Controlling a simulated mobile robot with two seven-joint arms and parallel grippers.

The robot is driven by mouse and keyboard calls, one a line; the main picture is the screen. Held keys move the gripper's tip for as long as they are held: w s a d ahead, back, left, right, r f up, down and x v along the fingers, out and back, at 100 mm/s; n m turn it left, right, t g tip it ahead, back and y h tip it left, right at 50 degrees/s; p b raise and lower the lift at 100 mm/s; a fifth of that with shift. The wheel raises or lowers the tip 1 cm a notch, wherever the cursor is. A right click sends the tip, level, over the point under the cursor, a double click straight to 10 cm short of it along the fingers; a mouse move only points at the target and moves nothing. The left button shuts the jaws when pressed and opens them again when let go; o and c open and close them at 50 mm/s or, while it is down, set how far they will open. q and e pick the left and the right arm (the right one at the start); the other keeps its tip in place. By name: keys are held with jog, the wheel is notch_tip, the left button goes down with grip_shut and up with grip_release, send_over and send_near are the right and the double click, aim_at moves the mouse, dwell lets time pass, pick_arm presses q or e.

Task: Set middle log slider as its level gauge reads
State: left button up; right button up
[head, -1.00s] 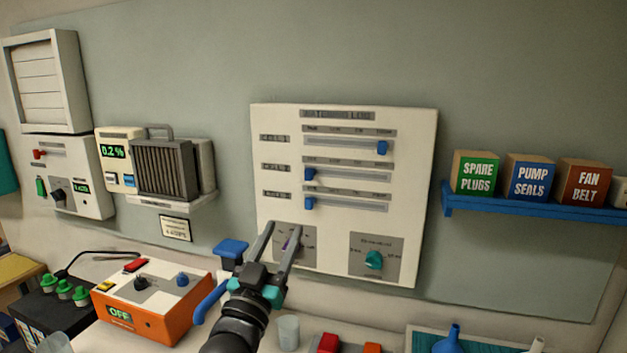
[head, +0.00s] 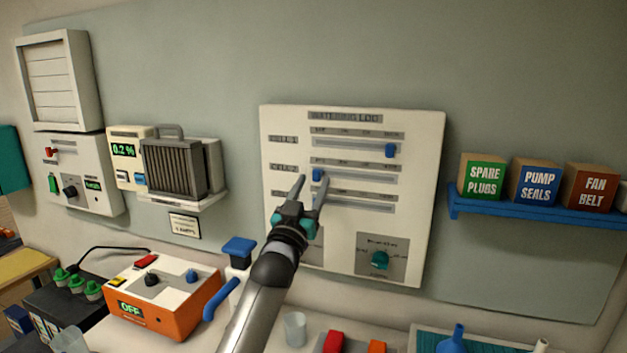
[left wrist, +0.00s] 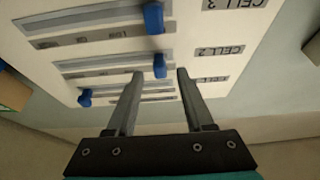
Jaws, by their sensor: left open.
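The white log board (head: 432,160) hangs on the wall with three horizontal slider tracks. The middle log slider's blue knob (head: 317,174) is at the left end of its track. In the left wrist view this knob (left wrist: 160,65), beside the CELL 2 label (left wrist: 220,56), appears between my fingertips. My left gripper (head: 312,181) is open and empty, its tips close to the middle knob; whether they touch it I cannot tell. The top knob (head: 390,150) is at the right end. I cannot make out a level gauge.
A blue shelf (head: 530,212) with boxes is to the right. An orange box (head: 150,315), a black battery with green caps (head: 85,312) and a clear cup (head: 295,328) stand below.

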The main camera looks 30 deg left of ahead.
pick_arm(q)
jog(key=shift+x, duration=0.8)
grip_shut()
dwell(1.0)
